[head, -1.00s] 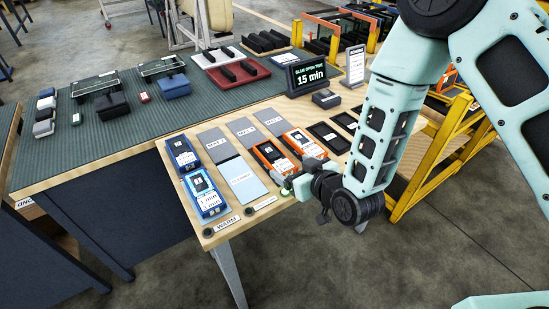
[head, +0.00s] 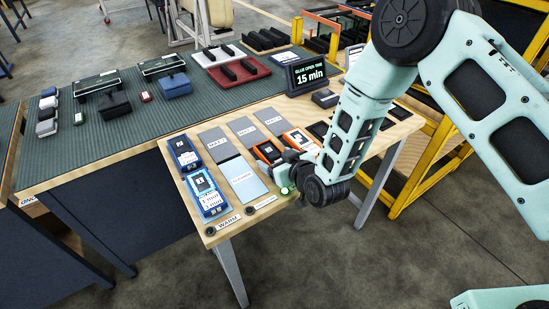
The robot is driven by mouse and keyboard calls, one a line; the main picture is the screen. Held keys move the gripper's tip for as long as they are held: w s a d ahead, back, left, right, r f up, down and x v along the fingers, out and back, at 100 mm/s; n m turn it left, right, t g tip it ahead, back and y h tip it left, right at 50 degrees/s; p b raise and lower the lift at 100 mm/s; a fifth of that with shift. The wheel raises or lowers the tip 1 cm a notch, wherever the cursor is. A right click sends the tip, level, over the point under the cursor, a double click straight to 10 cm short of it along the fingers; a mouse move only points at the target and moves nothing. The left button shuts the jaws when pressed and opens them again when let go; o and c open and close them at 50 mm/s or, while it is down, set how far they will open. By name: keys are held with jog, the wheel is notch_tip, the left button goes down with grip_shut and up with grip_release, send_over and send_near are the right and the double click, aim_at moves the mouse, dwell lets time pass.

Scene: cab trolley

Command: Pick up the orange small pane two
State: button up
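Two orange-edged items with white labels lie on the wooden table: one (head: 267,152) nearer the gripper and one (head: 300,141) farther right. An orange-framed pane (head: 318,29) also stands upright in the rack at the back; I cannot read which thing is small pane two. My gripper (head: 286,183) is low over the table's front edge, just in front of the nearer orange item. My wrist and forearm cover part of that area. The fingers are small and partly hidden, so their opening does not show.
Blue devices (head: 206,195) and grey mats (head: 218,144) lie left of the gripper. A black sign (head: 307,76) reading 15 min stands behind. A yellow frame (head: 425,165) is at the right. The green mat (head: 160,130) has bare room.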

jog(key=c, duration=0.9)
